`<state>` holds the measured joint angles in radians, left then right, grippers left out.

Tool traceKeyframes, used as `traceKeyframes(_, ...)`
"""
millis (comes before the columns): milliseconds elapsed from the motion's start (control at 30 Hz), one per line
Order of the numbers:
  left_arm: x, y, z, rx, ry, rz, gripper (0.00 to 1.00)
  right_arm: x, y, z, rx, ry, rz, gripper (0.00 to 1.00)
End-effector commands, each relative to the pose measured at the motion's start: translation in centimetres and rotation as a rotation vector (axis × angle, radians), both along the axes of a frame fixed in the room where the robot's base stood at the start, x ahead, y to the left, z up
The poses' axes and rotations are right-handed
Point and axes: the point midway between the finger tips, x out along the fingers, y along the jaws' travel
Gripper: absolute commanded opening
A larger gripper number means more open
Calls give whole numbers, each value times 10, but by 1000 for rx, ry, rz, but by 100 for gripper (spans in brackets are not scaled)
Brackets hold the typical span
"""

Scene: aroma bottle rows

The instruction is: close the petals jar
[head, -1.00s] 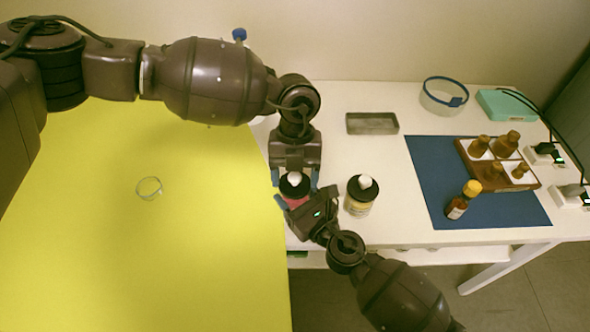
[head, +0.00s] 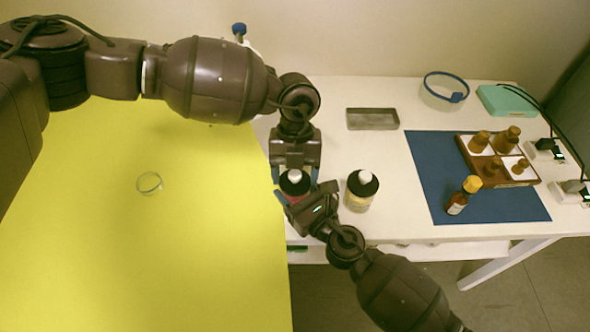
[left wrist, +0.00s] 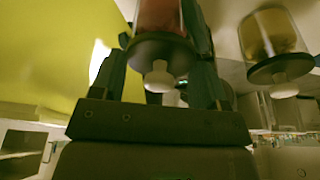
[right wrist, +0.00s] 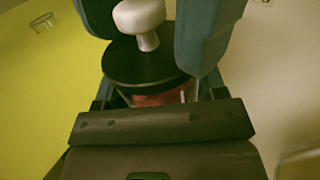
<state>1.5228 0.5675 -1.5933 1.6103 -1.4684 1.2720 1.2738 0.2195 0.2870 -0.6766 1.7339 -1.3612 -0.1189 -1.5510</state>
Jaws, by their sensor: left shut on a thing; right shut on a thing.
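The petals jar (head: 293,198) has reddish contents and a black lid (head: 291,187) with a white knob. It stands by the white table's left edge. The jar body (left wrist: 160,14) and lid (left wrist: 158,52) show between the fingers of my left gripper (head: 294,184), which is shut on the jar. My right gripper (head: 303,193) comes from the front. In the right wrist view its fingers flank the white knob (right wrist: 138,14) and black lid (right wrist: 140,65), and it is shut on the lid. The lid is on top of the jar; I cannot tell whether it is fully seated.
A second black-lidded jar (head: 361,191) with yellowish contents stands just right. A grey tray (head: 372,119), blue mat (head: 425,170), amber bottle (head: 457,203) and wooden rack (head: 515,178) with bottles lie farther right. A clear round piece (head: 149,183) lies on the yellow surface (head: 150,260).

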Motion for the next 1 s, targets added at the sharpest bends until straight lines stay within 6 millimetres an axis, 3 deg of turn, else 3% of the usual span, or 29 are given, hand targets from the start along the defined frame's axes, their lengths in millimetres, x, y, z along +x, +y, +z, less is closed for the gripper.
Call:
traceKeyframes(433,-1,0,-7,0,1,-1,42,0,0,0,1,-1,0,22)
traceKeyframes(467,0,0,-7,0,0,-1,73,0,0,0,1,-1,0,22)
traceKeyframes(633,0,0,-7,0,0,-1,98,0,0,0,1,-1,0,22)
traceKeyframes(1000,2,0,-2,0,-1,0,98,0,0,0,1,-1,0,22)
